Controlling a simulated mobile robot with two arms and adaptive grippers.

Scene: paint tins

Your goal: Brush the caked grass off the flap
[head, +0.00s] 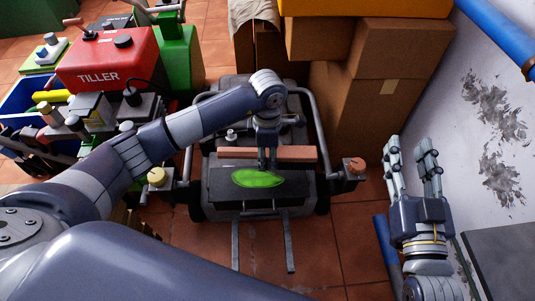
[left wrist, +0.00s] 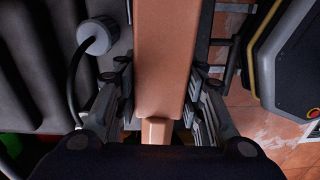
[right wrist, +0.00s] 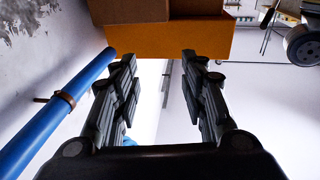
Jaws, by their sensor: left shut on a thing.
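My left gripper (head: 267,163) is shut on a long orange-brown brush (head: 230,154), which lies crosswise above the mower. In the left wrist view the brush (left wrist: 164,60) runs between the two fingers. The dark flap (head: 222,194) is on the near side of the mower. A bright green patch of caked grass (head: 258,178) lies on the flap, just nearer than the brush. Whether the brush touches the flap is unclear; its bristles are hidden. My right gripper (head: 412,146) is open and empty, right of the mower; its spread fingers also show in the right wrist view (right wrist: 158,62).
Cardboard boxes (head: 397,70) stand behind and to the right. A red tiller (head: 105,62), a blue crate (head: 22,100) and clutter fill the left. A blue pipe (head: 493,35) runs along the white wall at right. Tiled floor is free in front of the mower.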

